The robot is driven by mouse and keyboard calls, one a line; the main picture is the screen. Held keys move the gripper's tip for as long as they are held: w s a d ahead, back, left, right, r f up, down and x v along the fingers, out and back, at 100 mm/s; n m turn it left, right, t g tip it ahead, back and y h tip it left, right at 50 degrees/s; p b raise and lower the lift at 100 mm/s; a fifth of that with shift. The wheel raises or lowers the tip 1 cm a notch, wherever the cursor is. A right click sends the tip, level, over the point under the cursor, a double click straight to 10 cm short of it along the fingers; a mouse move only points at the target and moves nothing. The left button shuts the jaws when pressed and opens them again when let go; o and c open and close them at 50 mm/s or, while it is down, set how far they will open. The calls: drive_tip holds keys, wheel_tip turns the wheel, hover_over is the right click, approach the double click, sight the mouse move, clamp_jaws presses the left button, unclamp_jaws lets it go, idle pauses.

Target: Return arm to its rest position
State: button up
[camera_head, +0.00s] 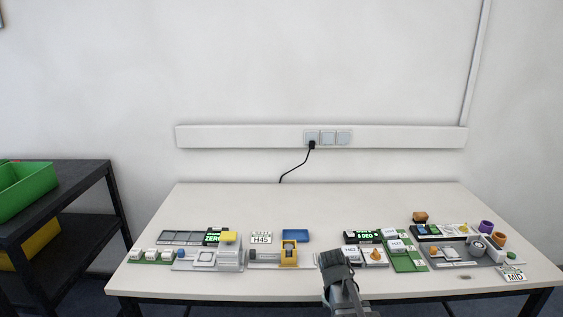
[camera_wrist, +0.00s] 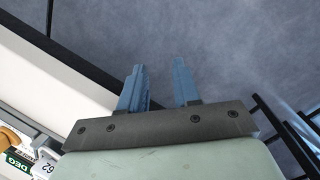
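My gripper shows in the wrist view (camera_wrist: 161,88). Its two blue fingers stand apart with nothing between them, and grey floor lies beyond them. In the head view my arm (camera_head: 340,278) reaches up from the bottom edge, over the front edge of the white table (camera_head: 220,203), right of the middle. The fingertips cannot be made out there. The table edge runs along the left side of the wrist view.
Several small stations line the table front: a grey press with a yellow top (camera_head: 229,250), a yellow device (camera_head: 289,253), a green board (camera_head: 405,255) and a grinding unit (camera_head: 475,250). A blue tray (camera_head: 295,236) lies behind. The back of the table is clear. A dark shelf (camera_head: 75,215) stands left.

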drive_tip(key=s+f+m+g+y, duration=0.1)
drive_tip(key=s+f+m+g, duration=0.15)
drive_tip(key=s+f, duration=1.05)
drive_tip(key=s+f+m+g+y, duration=0.1)
drive_tip(key=s+f+m+g, duration=0.15)
drive_tip(key=s+f, duration=1.05)
drive_tip(key=s+a+f+m+g, duration=0.1)
drive_tip(key=s+f+m, duration=0.2)
drive_tip(key=s+f, duration=0.5)
drive_tip(key=shift+s+f+y, duration=0.4)
drive_tip(key=shift+f, duration=0.05)
drive_tip(key=shift+a, duration=0.1)
